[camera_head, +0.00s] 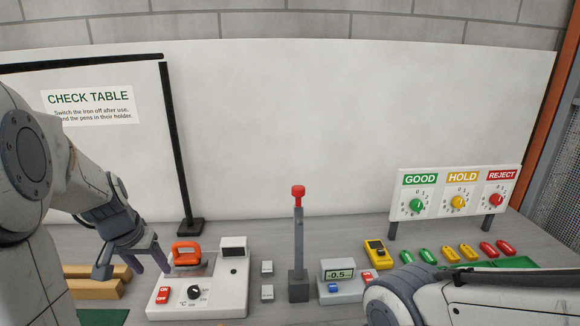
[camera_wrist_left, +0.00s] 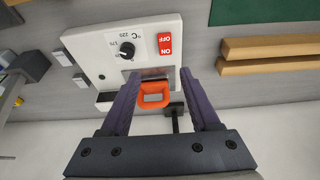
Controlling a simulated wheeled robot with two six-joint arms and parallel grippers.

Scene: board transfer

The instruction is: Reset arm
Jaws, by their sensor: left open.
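My left gripper (camera_head: 133,264) is open and empty, left of an orange-handled iron (camera_head: 187,255) in the head view. In the left wrist view, the iron's orange handle (camera_wrist_left: 155,95) shows between the open fingers (camera_wrist_left: 158,76), without visible contact. The iron stands on a white station (camera_head: 222,296) with a red ON/OFF switch (camera_head: 163,295), a black dial (camera_head: 195,292) and a small dark display (camera_head: 233,246). My right arm's white links fill the lower right of the head view; its gripper is not visible.
Wooden bars (camera_head: 97,289) lie left of the station. A red-topped post (camera_head: 298,240), a meter reading -0.5 (camera_head: 340,275) and a yellow device (camera_head: 375,250) stand to its right. Several coloured tags (camera_head: 447,253) lie below the GOOD/HOLD/REJECT panel (camera_head: 455,190). A black upright (camera_head: 176,150) stands behind.

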